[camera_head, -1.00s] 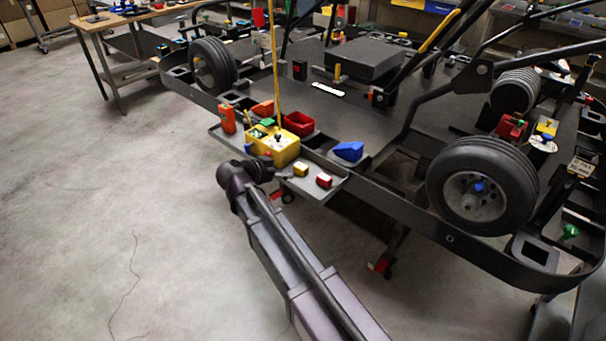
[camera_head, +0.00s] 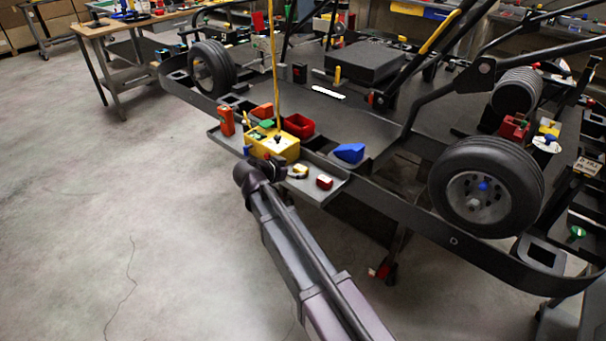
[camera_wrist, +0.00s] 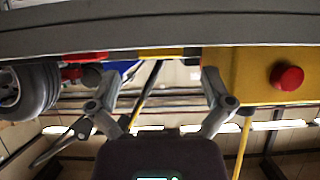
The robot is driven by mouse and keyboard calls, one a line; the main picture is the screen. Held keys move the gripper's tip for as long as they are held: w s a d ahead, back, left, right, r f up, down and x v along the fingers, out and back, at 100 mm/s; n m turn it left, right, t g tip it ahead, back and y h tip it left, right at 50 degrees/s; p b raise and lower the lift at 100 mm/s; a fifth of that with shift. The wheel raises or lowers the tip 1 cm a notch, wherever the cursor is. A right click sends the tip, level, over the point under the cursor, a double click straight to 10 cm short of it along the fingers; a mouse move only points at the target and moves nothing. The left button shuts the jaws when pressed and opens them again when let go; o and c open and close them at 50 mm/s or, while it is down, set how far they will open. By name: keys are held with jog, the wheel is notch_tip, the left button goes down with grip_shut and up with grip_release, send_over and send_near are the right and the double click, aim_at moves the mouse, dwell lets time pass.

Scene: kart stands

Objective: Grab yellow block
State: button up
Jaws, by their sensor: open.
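The small yellow block (camera_head: 299,171) sits on the grey tray (camera_head: 331,191) at the kart's edge, partly hidden by a dark finger. In the upside-down wrist view a yellow strip, seemingly the block (camera_wrist: 172,52), shows beyond and between the fingers. My gripper (camera_head: 281,169) is close to it, at the tray's front edge. In the wrist view my gripper (camera_wrist: 160,74) has its two fingers spread apart with nothing between them. Whether a finger touches the block cannot be told.
A red bin (camera_head: 299,125), a blue wedge-shaped bin (camera_head: 348,153) and an orange item (camera_head: 227,121) are nearby. The floor at left is clear.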

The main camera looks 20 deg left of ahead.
aim_at(299, 169)
jog(key=shift+b+x, duration=0.8)
jog(key=shift+x, duration=1.25)
jog(key=c, duration=1)
